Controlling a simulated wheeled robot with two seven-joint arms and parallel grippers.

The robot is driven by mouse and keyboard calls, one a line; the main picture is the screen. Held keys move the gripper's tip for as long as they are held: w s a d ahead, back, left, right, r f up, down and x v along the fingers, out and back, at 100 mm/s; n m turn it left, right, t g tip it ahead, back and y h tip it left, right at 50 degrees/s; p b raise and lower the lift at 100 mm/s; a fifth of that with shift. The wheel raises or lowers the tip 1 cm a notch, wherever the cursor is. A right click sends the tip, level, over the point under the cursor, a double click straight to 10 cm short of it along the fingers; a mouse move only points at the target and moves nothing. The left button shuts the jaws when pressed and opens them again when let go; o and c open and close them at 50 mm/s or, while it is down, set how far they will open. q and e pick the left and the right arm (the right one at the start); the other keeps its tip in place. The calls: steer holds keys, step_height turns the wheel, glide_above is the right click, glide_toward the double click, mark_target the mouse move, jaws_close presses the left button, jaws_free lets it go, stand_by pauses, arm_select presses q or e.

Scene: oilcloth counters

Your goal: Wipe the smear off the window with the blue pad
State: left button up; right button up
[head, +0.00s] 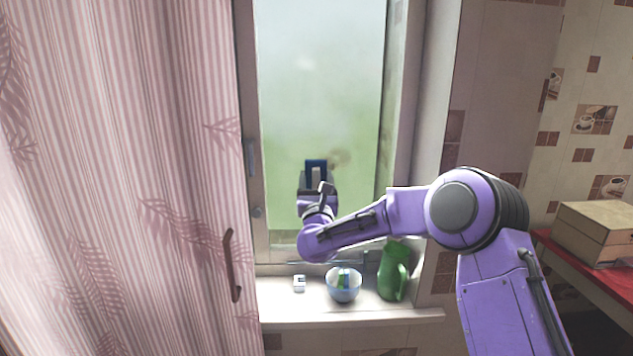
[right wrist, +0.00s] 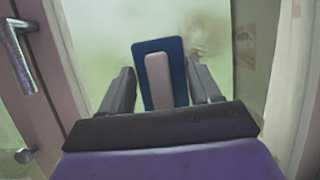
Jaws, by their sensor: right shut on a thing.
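The blue pad (head: 316,162) is a flat dark-blue plate with a pale pinkish grip block on its back. It is upright in front of the window glass (head: 315,75), and I cannot tell whether it touches it. In the right wrist view the pad (right wrist: 176,47) tilts slightly. My right gripper (head: 316,180) is shut on the pad's grip block, its dark fingers (right wrist: 162,86) on either side. The brownish smear (head: 341,157) is on the glass just right of the pad. It also shows in the right wrist view (right wrist: 207,38), partly hidden by the pad. My left gripper is out of view.
On the sill (head: 315,313) below stand a small white item (head: 299,283), a bowl (head: 343,288) with things in it and a green jug (head: 392,275), under my right arm. A pink striped curtain (head: 120,150) hangs left. A wooden box (head: 595,230) is at right.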

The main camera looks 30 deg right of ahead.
steer(key=shift+w+d, duration=0.45)
steer(key=shift+w, duration=0.3)
stand_by(0.5)
steer(key=shift+b, duration=0.3)
